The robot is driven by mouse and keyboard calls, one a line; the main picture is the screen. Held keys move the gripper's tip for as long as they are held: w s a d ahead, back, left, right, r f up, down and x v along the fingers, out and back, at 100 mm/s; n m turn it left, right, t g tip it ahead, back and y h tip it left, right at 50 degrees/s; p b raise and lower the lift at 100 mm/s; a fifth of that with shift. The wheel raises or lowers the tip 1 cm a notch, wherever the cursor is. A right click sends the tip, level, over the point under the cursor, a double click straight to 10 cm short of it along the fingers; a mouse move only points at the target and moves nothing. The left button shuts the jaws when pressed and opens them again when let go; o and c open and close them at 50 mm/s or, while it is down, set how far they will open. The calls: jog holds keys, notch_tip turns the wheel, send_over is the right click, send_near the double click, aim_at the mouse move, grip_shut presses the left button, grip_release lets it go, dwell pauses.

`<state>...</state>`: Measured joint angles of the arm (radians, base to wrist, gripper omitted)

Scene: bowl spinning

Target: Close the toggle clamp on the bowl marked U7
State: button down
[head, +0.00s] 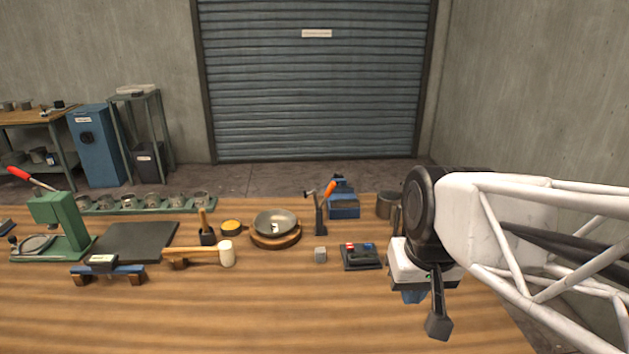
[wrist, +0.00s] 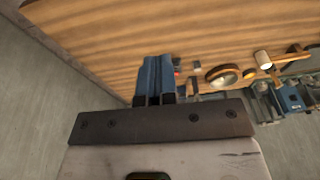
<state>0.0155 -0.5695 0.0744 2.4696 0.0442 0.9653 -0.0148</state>
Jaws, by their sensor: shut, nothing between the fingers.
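A grey metal bowl (head: 275,219) sits on a round wooden base (head: 275,241) in the middle of the bench, with a small pale label inside, too small to read. Just right of it stands a toggle clamp (head: 320,217), a dark upright with an orange handle slanting up to the right. I cannot tell if its tip touches the bowl. My gripper (head: 412,296) is at the right, above the bench and apart from clamp and bowl. In the wrist view its blue fingers (wrist: 154,76) are together and empty. The bowl (wrist: 222,77) shows small there.
A black pad with red and blue parts (head: 361,256) and a grey cube (head: 320,254) lie between bowl and gripper. A blue vise-like block (head: 343,207) stands behind. A mallet (head: 226,254) and green press (head: 62,229) are left. The front bench is clear.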

jog(key=w+a+r+g+y, duration=0.1)
jog(key=w+r+y, duration=0.15)
jog(key=w, duration=1.55)
jog(key=w+a+r+g+y, duration=0.1)
jog(key=w+y, duration=0.2)
jog(key=w, duration=1.6)
jog(key=w+f+y, duration=0.1)
jog(key=w+f, duration=0.1)
jog(key=w, duration=0.5)
jog(key=w+f+y, duration=0.1)
jog(key=w+f, duration=0.1)
jog(key=w, duration=0.5)
jog(key=shift+w+d+f, duration=0.15)
jog(key=shift+f, duration=0.2)
jog(key=shift+y, duration=0.25)
jog(key=shift+x, duration=5)
jog(key=shift+a+r+h, duration=0.1)
jog(key=shift+a+h, duration=0.7)
jog(key=shift+h, duration=0.1)
